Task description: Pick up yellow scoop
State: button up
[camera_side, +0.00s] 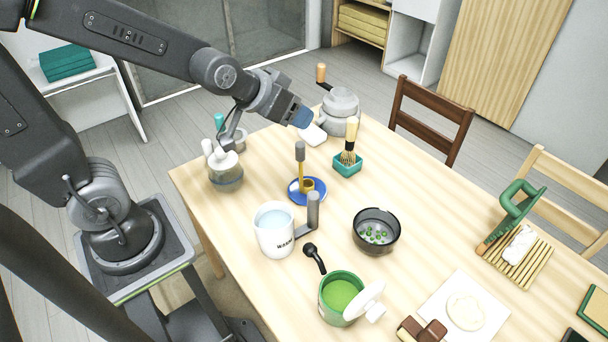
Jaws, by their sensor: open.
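The yellow scoop (301,174) stands near the middle of the table's left half. Its small yellow cup rests on a blue saucer (293,197), and its thin yellow stem rises to a grey grip at the top. My gripper (299,114) is up and behind the scoop in the side view, apart from it and empty as far as I can see. It is open. Its blue-tipped end points down to the right, and the fingers are partly hidden by the wrist.
A white mug (273,232) with a grey handle stands in front of the scoop. A whisk in a teal holder (347,168) is to its right, a dark bowl (376,243) lower right. A glass pot (225,172) stands left, a grey grinder (340,108) behind.

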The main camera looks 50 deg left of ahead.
jog(key=w+a+f+t, duration=0.1)
jog(key=w+f+t, duration=0.1)
jog(key=w+f, duration=0.25)
jog(key=n+t+y, duration=0.2)
jog(key=t+y, duration=0.2)
jog(key=y, duration=0.1)
send_over(296, 151)
jog(key=d, duration=0.3)
notch_tip(296, 151, down, 10)
jog(key=shift+n+t+y, duration=0.4)
jog(key=shift+t+y, duration=0.1)
jog(key=shift+t, duration=0.3)
jog(key=s+f, duration=0.1)
jog(key=s+a+f, duration=0.1)
jog(key=f, duration=0.1)
jog(key=s+f, duration=0.1)
jog(key=f, duration=0.1)
jog(key=shift+s+a+f, duration=0.2)
jog(key=shift+s+a, duration=0.2)
jog(key=x, duration=0.7)
jog(key=shift+w+d, duration=0.25)
jog(key=shift+w, duration=0.05)
jog(key=shift+c, duration=0.4)
jog(key=c, duration=0.9)
